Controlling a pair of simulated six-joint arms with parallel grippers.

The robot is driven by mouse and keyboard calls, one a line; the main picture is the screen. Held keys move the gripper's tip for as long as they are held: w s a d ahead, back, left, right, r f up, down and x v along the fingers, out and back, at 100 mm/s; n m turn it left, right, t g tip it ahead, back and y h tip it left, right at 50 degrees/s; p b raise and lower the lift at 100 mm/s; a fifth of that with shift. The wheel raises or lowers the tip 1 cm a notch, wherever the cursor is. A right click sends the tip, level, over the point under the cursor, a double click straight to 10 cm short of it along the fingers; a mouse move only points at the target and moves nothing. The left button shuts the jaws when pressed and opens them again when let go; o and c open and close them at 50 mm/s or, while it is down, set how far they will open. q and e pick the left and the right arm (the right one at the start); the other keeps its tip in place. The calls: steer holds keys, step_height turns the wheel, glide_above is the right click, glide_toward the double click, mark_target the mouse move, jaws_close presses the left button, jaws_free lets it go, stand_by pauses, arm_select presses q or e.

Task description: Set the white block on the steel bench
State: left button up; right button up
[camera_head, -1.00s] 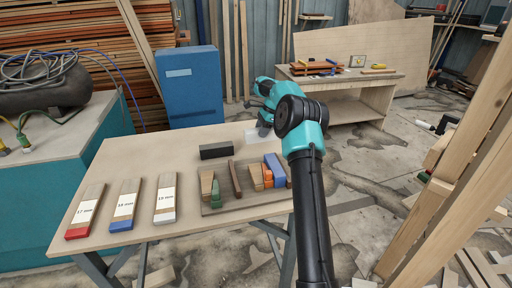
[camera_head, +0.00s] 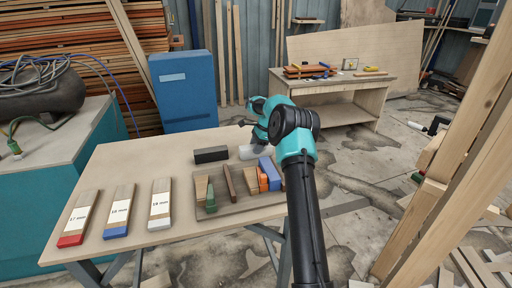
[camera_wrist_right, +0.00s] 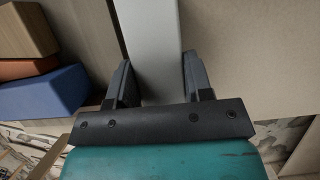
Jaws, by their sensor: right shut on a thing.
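The white block (camera_head: 248,152) is at the back right part of the wooden-topped table (camera_head: 145,160), right of a black block. My right gripper (camera_head: 259,138) is shut on it. In the right wrist view the block (camera_wrist_right: 152,35) runs as a pale bar between the two fingers (camera_wrist_right: 156,78). I cannot tell whether it touches the tabletop. A teal-sided bench (camera_head: 70,190) with a grey top stands at the left; no bench is plainly steel. My left gripper is not in view.
The black block (camera_head: 211,155) lies beside the white one. A tray (camera_head: 235,205) of wooden, green, orange and blue pieces is in front. Three labelled strips (camera_head: 118,210) lie at the left. A compressor (camera_head: 45,92) and cables occupy the teal bench. A wooden workbench (camera_head: 345,85) stands behind.

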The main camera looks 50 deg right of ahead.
steer(key=o, duration=1)
steer(key=shift+f, duration=0.1)
steer(key=shift+o, duration=0.2)
steer(key=v, duration=1.2)
